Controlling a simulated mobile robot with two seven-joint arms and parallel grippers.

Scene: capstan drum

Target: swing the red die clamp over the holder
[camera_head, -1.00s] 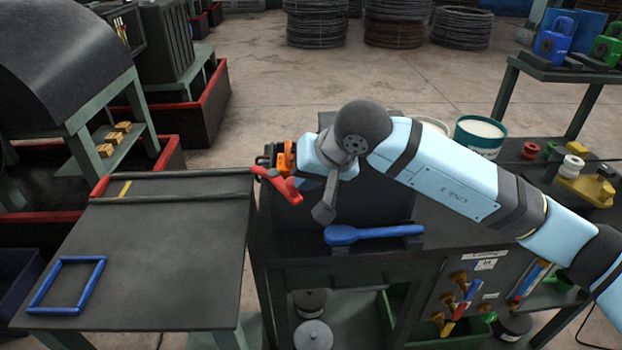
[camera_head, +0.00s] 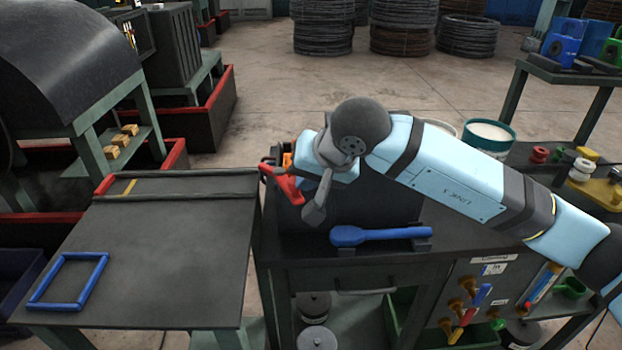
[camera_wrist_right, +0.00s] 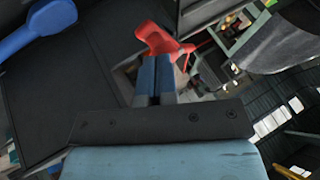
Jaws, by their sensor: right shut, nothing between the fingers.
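The red die clamp (camera_head: 283,186) is at the left end of the bench, beside an orange part (camera_head: 287,160) that my wrist partly covers. In the right wrist view the clamp (camera_wrist_right: 158,38) lies just beyond the fingertips. My right gripper (camera_wrist_right: 155,72) is shut with nothing between its fingers, close to the clamp; I cannot tell whether they touch. In the head view my right wrist hides most of these fingers. I cannot make out the holder clearly behind my wrist. My left gripper is not in view.
A blue-handled tool (camera_head: 378,235) lies along the bench front and also shows in the right wrist view (camera_wrist_right: 38,28). A dark side table (camera_head: 150,250) with a blue square frame (camera_head: 68,281) stands left. Buckets (camera_head: 484,138) stand at the bench's back right.

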